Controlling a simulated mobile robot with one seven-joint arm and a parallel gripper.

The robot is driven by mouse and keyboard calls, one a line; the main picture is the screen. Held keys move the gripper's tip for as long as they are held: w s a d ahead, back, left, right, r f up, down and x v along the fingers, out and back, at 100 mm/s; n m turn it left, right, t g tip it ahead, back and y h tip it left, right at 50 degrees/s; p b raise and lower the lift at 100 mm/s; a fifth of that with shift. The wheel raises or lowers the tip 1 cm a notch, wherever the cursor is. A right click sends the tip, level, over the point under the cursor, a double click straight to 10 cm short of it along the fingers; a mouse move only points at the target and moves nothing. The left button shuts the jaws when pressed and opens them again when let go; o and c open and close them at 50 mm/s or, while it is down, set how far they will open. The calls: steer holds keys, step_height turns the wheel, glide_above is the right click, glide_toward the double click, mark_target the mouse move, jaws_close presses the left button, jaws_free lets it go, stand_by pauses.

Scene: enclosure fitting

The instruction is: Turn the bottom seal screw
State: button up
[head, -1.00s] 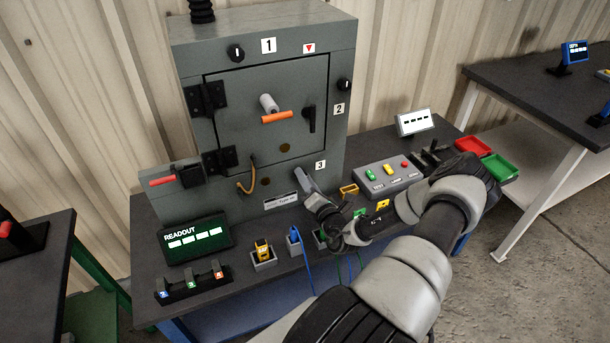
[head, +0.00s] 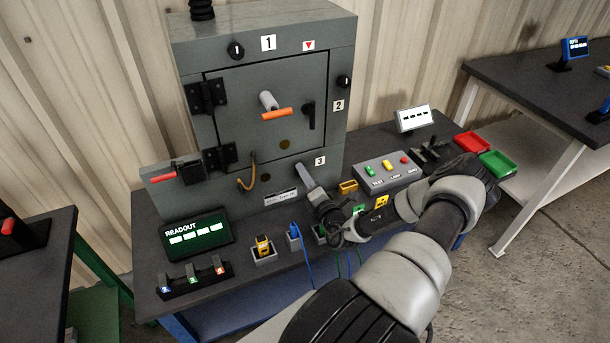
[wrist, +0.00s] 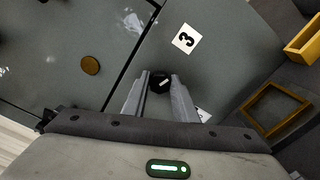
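The bottom seal screw (wrist: 160,83) is a round black knob with a white mark, low on the grey enclosure (head: 265,115) below the label 3 (wrist: 186,39). In the wrist view the white mark lies diagonally. My gripper (wrist: 160,80) has its two grey fingers on either side of the knob, with little or no gap visible. It appears shut on it. In the head view my gripper (head: 301,166) is at the enclosure's lower right front, and its fingers hide the screw. The label 3 (head: 320,161) shows just above them.
Similar black knobs sit by label 1 (head: 236,50) and label 2 (head: 344,81). A brass disc (wrist: 90,65) is left of my fingers. A yellow open holder (wrist: 275,108) and a button box (head: 388,175) stand to the right. A readout (head: 195,238) stands at front left.

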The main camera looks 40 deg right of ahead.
steer(key=o, duration=0.4)
steer(key=v, duration=1.7)
steer(key=shift+s+p, duration=0.25)
steer(key=shift+p, duration=0.15)
